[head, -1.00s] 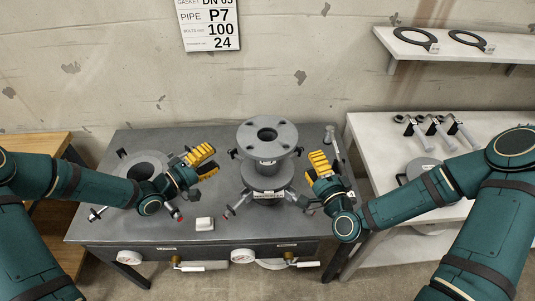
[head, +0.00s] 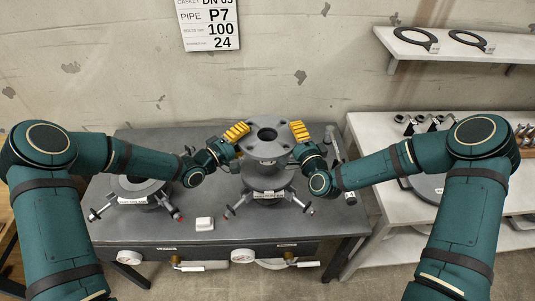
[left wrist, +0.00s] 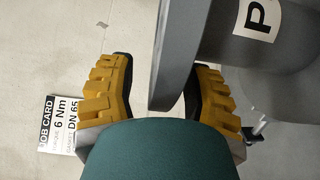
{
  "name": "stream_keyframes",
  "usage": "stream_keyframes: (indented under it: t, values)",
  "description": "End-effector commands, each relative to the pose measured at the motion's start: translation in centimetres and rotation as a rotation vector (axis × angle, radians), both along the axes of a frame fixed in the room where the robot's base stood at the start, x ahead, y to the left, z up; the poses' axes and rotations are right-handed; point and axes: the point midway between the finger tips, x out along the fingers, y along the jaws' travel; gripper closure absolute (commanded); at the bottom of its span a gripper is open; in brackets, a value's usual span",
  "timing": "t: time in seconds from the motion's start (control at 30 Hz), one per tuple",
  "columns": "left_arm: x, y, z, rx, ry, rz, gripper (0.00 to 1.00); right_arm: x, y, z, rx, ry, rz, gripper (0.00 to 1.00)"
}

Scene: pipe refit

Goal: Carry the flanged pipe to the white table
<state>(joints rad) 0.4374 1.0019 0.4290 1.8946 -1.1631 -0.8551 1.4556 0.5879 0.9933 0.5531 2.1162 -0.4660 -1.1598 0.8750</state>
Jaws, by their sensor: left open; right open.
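The flanged pipe (head: 263,176) is a grey spool with a broad bolt-holed flange on top. It stands upright on a support on the grey bench (head: 205,187). My left gripper (head: 237,132) is at the left side of the top flange, open. In the left wrist view the flange rim (left wrist: 172,60) passes between its yellow fingers (left wrist: 158,88), with a gap on the left. My right gripper (head: 298,131) is open at the flange's right side; its contact is hidden. The white table (head: 370,140) is at the right.
A second support (head: 130,190) stands on the bench's left part, partly behind my left arm. A small white block (head: 204,224) lies near the front edge. Tools and a grey disc (head: 427,187) occupy the white table. A shelf with gaskets (head: 465,50) hangs above.

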Motion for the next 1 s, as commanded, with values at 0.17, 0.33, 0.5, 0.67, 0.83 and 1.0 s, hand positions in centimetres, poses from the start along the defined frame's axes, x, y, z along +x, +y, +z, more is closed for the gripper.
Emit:
stream_keyframes:
  t: [0.17, 0.33, 0.5, 0.67, 0.83, 1.0]
  values:
    - [-0.01, 0.02, 0.00, 0.000, 0.000, 0.000, 0.50, -0.02, -0.01, -0.01, 0.000, 0.000, 0.000, 0.50]
    - [-0.02, 0.02, -0.01, 0.000, 0.000, 0.000, 1.00, -0.03, -0.02, -0.02, 0.000, 0.000, 0.000, 0.99]
    - [-0.03, 0.03, 0.00, 0.000, 0.000, 0.000, 1.00, -0.04, -0.01, 0.00, 0.000, 0.000, 0.000, 1.00]
    - [-0.04, -0.02, 0.01, 0.000, 0.000, -0.001, 1.00, -0.02, 0.01, 0.02, 0.000, -0.001, 0.000, 1.00]
    - [-0.03, -0.09, 0.15, -0.002, -0.003, -0.002, 1.00, 0.00, 0.07, 0.18, 0.000, -0.004, 0.001, 1.00]
    - [-0.06, -0.13, 0.43, -0.002, -0.003, -0.003, 1.00, -0.01, 0.11, 0.46, 0.001, -0.004, 0.002, 1.00]
